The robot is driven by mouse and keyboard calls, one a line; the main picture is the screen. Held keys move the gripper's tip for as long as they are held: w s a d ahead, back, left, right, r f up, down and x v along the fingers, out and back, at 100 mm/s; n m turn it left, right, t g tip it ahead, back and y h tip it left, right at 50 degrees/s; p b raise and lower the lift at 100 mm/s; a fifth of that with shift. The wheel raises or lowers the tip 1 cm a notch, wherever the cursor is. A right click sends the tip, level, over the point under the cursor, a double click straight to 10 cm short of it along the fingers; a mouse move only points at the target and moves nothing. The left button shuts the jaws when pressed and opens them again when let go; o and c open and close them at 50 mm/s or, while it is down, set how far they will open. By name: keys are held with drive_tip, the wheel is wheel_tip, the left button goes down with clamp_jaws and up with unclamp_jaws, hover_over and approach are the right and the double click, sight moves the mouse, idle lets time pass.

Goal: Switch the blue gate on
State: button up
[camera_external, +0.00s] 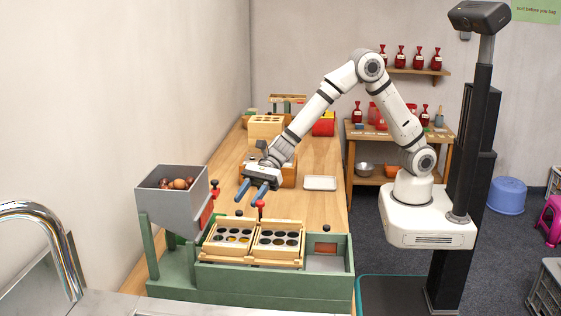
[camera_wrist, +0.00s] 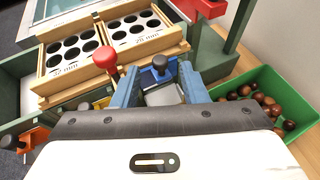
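My gripper (camera_external: 252,194) hangs over the back side of the green sorting machine (camera_external: 270,284), with its two blue fingers pointing down toward it. In the wrist view the gripper (camera_wrist: 159,78) is open. A black knob (camera_wrist: 160,66) stands between the fingers, with a gap on each side. A grey surface shows below this knob.
Two wooden trays with round holes (camera_wrist: 72,51) lie on the machine. An orange gate (camera_wrist: 36,137) is at lower left. A green bin of chestnuts (camera_wrist: 225,89) is close on the right. A grey hopper (camera_external: 172,200) holds chestnuts. A white tray (camera_external: 320,183) lies on the bench.

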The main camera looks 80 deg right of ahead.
drive_tip(key=v, duration=0.4)
drive_tip(key=shift+s+d+r, duration=0.1)
drive_tip(key=shift+d+r, duration=0.05)
drive_tip(key=shift+d, duration=0.15)
drive_tip(key=s+d+r+n+g+h+p, duration=0.1)
drive_tip(key=s+d+r+n+h+p, duration=0.1)
drive_tip(key=s+d+n+h, duration=0.4)
drive_tip(key=s+d+r+n+g+h+p, duration=0.1)
drive_tip(key=s+d+r+n+h, duration=0.4)
drive_tip(key=s+d+n, duration=1.1)
drive_tip(key=s+d+h+p, duration=0.1)
drive_tip(key=s+d, duration=0.5)
drive_tip(key=d, duration=0.2)
drive_tip(key=shift+s+d+r+h, duration=0.25)
drive_tip(key=shift+s+d+h, duration=0.05)
drive_tip(key=shift+c, duration=0.6)
